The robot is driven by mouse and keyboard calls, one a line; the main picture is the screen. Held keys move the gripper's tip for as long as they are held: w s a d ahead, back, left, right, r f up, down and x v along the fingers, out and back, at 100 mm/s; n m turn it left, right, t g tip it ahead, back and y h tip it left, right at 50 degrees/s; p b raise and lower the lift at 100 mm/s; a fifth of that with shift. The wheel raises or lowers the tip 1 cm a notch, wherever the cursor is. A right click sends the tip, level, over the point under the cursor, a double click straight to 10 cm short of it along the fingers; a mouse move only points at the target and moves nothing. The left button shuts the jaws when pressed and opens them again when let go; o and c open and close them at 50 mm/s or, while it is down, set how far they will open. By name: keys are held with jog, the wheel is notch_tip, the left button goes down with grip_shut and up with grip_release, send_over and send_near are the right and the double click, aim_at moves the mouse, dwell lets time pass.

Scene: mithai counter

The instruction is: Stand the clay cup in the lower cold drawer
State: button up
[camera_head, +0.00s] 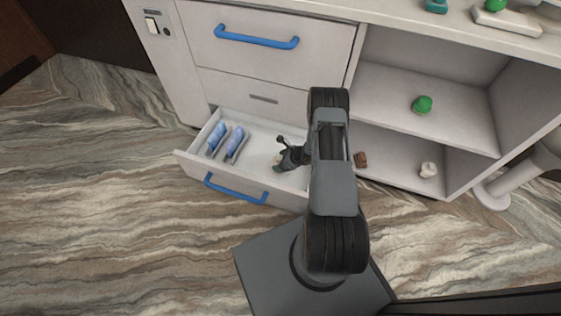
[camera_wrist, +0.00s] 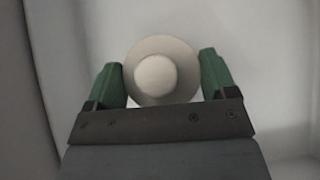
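The lower cold drawer (camera_head: 236,190) is pulled open, with its blue handle in front. My gripper (camera_head: 281,162) reaches down inside its right part. In the wrist view, my gripper (camera_wrist: 163,80) has its two green fingers on opposite sides of the round, pale clay cup (camera_wrist: 155,76), which I see from above. Both fingers appear to touch the cup's rim. A small brownish part of the cup may show by the fingertips in the head view. The cup's base is hidden, so I cannot tell whether it touches the drawer floor.
Blue packs (camera_head: 235,142) between dividers fill the drawer's left part. The upper drawer (camera_head: 262,45) is shut. Drawer floor between packs and gripper is clear.

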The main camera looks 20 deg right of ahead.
jog(key=o, duration=0.4)
jog(key=shift+r, duration=0.2)
jog(key=p+v, duration=0.4)
jog(key=v, duration=0.7)
jog(key=a+r+n+g, duration=0.2)
jog(key=a+r+n, duration=0.35)
jog(key=r, duration=0.45)
jog(key=a+r+n+g, duration=0.2)
jog(key=a+r+n, duration=0.2)
jog(key=r+n, duration=0.5)
jog(key=shift+s+a+r+n+h, duration=1.05)
jog(key=shift+s+r+n, duration=1.2)
jog(key=shift+r, duration=0.8)
jog(key=shift+s+a+r+n+h, duration=1.05)
jog(key=shift+s+r+n, duration=0.85)
jog(key=shift+s+r, duration=0.95)
jog(key=shift+s+a+r+n+h, duration=1.05)
jog(key=shift+s+r+n, duration=1.1)
jog(key=shift+r, duration=1.15)
jog(key=shift+d, duration=0.1)
